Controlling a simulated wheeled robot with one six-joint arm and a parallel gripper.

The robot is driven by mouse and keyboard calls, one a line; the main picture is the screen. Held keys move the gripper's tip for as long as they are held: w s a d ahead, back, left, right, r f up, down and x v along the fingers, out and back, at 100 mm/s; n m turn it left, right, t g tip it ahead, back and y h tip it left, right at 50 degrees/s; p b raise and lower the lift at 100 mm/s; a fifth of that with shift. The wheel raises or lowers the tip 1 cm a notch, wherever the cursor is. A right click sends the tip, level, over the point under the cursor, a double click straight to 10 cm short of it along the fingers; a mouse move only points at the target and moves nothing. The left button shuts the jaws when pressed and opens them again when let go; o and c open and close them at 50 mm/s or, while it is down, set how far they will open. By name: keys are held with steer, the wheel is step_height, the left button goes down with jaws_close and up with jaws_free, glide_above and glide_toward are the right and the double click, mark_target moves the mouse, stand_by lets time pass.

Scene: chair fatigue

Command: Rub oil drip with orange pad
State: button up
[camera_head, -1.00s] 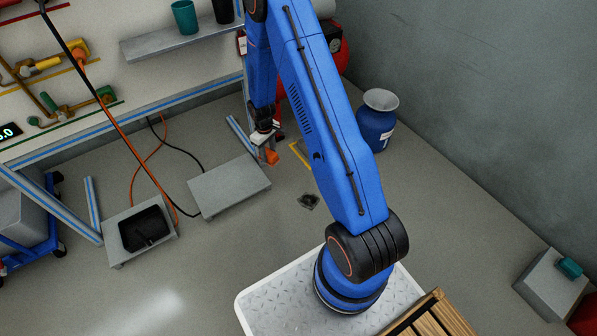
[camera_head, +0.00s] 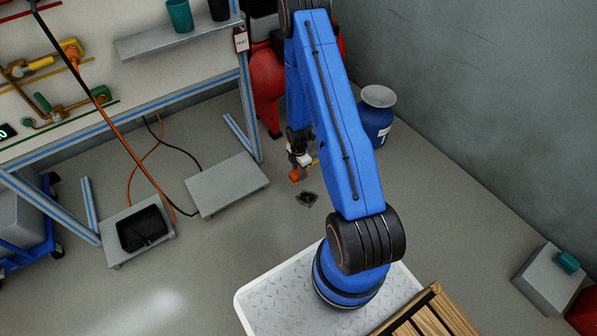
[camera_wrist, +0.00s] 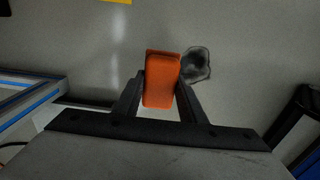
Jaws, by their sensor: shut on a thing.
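My gripper (camera_head: 297,166) is shut on the orange pad (camera_head: 296,175), which hangs below it above the floor. In the wrist view the orange pad (camera_wrist: 162,80) sits between the two dark fingers of my gripper (camera_wrist: 160,95). The oil drip (camera_head: 306,200) is a dark, irregular stain on the grey floor, just right of and below the pad in the head view. I cannot tell how high the pad is above the floor.
A low grey platform (camera_head: 228,185) stands left of the stain, and another (camera_head: 140,232) carries a black tray (camera_head: 144,229). A blue drum (camera_head: 376,117) stands by the wall, with a red object (camera_head: 266,90) behind my arm. Floor around the stain is clear.

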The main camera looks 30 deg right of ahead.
steer(key=shift+f, duration=3.65)
steer(key=shift+f, duration=0.7)
steer(key=shift+s, duration=0.15)
steer(key=shift+s+d, duration=0.2)
steer(key=shift+s, duration=4.3)
steer(key=shift+s, duration=0.1)
steer(key=shift+s+f, duration=0.15)
steer(key=shift+s, duration=3)
steer(key=shift+w+r, duration=0.2)
steer(key=shift+w, duration=1.6)
steer(key=shift+w, duration=0.1)
